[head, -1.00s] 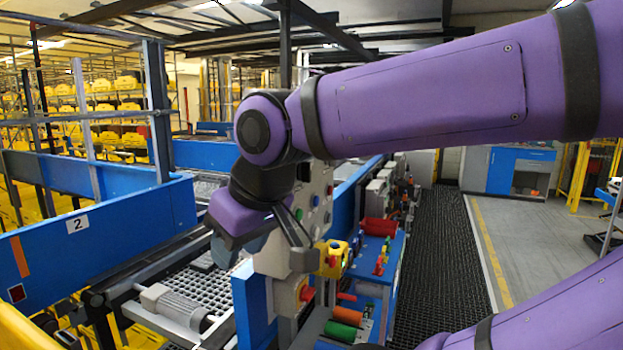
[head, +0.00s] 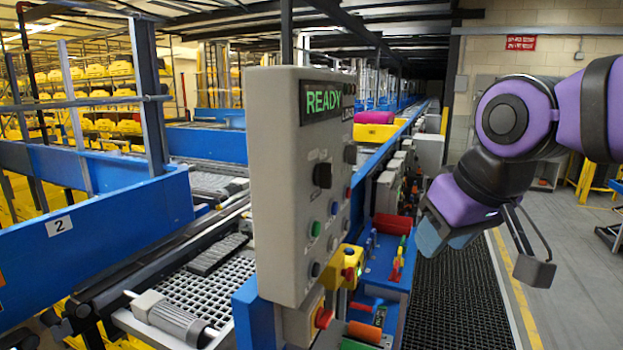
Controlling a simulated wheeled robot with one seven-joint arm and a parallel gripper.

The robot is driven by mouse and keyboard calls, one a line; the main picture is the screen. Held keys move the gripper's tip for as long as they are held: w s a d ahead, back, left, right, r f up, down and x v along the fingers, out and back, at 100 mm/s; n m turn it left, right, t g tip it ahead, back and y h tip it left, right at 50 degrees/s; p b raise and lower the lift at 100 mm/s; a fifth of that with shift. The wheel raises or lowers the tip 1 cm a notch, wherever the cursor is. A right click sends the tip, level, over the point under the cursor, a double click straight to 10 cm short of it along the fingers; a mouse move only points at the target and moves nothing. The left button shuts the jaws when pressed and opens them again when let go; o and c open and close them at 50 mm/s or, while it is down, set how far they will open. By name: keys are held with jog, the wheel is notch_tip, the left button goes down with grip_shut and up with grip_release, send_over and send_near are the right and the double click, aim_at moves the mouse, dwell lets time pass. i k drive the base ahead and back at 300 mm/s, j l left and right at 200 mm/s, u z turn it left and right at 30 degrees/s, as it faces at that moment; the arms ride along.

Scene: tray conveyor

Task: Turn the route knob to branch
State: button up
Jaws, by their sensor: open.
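The grey control panel (head: 275,200) stands upright in the middle of the head view, with a lit green READY display (head: 324,99). A black knob (head: 322,175) sits on its face, and a second black knob (head: 350,154) is near its right edge. The lettering is too small to tell which is the route knob or which way it points. My gripper (head: 484,256) is open and empty, to the right of the panel and apart from it, above the dark floor grating.
Below the panel are a yellow box with a red button (head: 348,272), a red rotary switch (head: 323,318) and a blue tool bench (head: 385,265). The roller conveyor with blue side walls (head: 110,225) runs on the left. The aisle grating (head: 460,310) is clear.

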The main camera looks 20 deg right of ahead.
aim_at(322, 177)
jog(key=k+l+z, duration=0.1)
jog(key=l+z, duration=0.25)
jog(key=k+l+z, duration=0.1)
jog(key=l+z, duration=0.25)
